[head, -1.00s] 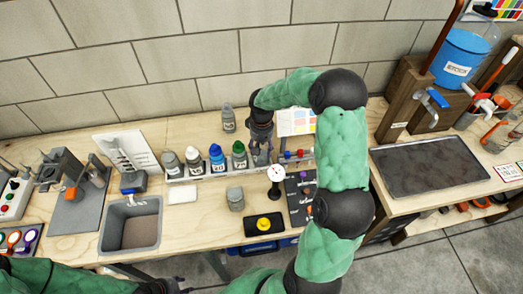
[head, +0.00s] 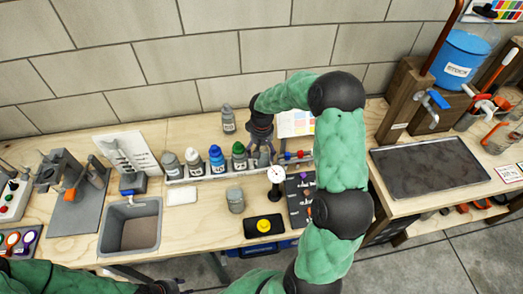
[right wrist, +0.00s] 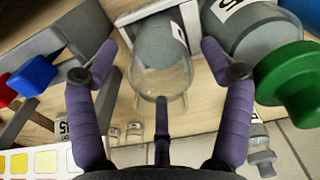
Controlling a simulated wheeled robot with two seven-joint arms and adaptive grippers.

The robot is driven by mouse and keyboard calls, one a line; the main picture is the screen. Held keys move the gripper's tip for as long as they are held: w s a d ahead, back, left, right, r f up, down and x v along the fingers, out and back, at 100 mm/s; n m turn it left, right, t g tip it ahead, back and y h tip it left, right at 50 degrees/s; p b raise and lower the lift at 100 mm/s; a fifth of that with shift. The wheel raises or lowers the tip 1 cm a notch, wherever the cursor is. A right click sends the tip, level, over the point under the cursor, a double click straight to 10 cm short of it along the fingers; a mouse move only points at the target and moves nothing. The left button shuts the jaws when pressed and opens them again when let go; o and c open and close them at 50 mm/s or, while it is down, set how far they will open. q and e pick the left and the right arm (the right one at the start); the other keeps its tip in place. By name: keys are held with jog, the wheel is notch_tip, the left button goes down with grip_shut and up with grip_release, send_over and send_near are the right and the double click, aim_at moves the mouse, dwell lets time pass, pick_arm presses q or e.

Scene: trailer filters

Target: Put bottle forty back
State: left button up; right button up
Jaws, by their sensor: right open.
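My right gripper (head: 260,150) is open at the right end of the bottle rack (head: 215,172). In the right wrist view, its spread purple fingers (right wrist: 160,80) stand on either side of a grey-filled clear vessel (right wrist: 165,50) at a white-framed slot; I see a gap beside it. Its number cannot be read. The green-capped bottle (head: 239,154), also large in the right wrist view (right wrist: 285,80), is just left of the gripper. A grey bottle (head: 229,120) stands behind the rack. My left gripper (head: 178,286) is barely visible at the bottom edge.
More bottles, one blue-capped (head: 217,158), fill the rack to the left. A dial gauge (head: 276,174) and a grey jar (head: 235,199) stand in front. A sink (head: 131,226) is left and a dark tray (head: 428,165) right.

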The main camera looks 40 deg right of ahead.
notch_tip(320, 180, up, 12)
jog(key=p, duration=0.2)
jog(key=shift+p, duration=0.3)
